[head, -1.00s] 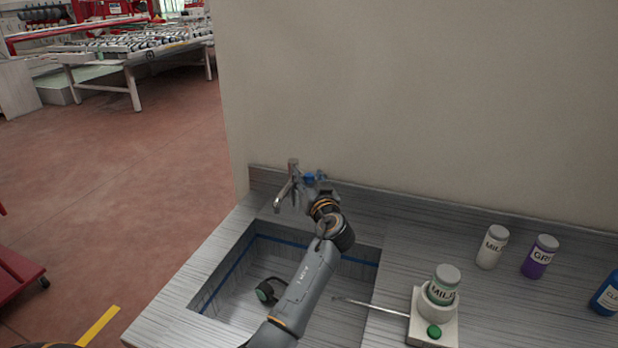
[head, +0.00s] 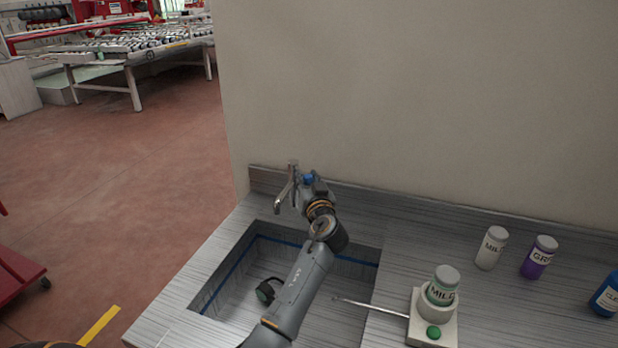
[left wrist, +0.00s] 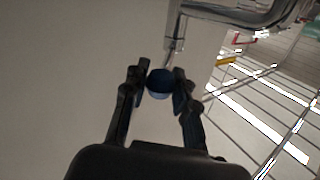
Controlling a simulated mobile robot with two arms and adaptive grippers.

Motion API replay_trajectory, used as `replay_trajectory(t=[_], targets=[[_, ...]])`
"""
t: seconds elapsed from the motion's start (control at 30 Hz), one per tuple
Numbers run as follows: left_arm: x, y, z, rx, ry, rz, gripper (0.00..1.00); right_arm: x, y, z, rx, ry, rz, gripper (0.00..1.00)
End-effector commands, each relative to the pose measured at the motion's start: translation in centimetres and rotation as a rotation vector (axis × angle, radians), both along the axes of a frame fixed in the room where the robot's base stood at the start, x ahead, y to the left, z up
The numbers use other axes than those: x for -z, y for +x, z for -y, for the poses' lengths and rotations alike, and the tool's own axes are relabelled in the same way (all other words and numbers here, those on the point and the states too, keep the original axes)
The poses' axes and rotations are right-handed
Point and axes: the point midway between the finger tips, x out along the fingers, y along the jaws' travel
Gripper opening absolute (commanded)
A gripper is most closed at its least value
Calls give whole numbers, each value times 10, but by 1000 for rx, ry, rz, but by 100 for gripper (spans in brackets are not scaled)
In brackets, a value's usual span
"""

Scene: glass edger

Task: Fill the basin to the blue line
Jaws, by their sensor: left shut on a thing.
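The basin (head: 232,285) is sunk in the grey counter, with a blue line (head: 358,261) around its inner walls. I cannot make out water in it. A metal tap (head: 288,188) stands at its back edge; its spout also shows in the left wrist view (left wrist: 225,14). A blue knob (head: 309,178) is beside the tap. My left gripper (left wrist: 158,80) is shut on this blue knob (left wrist: 160,88), one finger on each side. My left arm crosses over the basin and hides part of its floor. My right gripper is not in view.
Right of the basin, a white stand (head: 421,328) has a green button, a thin rod and a labelled jar (head: 442,286). White (head: 490,248), purple (head: 538,258) and blue (head: 607,297) bottles stand farther right. A wall rises behind.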

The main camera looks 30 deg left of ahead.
Motion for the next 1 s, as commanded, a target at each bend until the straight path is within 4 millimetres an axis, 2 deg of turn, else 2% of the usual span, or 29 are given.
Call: replay_trajectory(t=[0.6, 1.0], targets=[[-5, -34, -37, 456, 7, -10, 0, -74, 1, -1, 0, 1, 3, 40], [0, -43, -57, 677, 2, -6, 0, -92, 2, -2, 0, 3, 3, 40]])
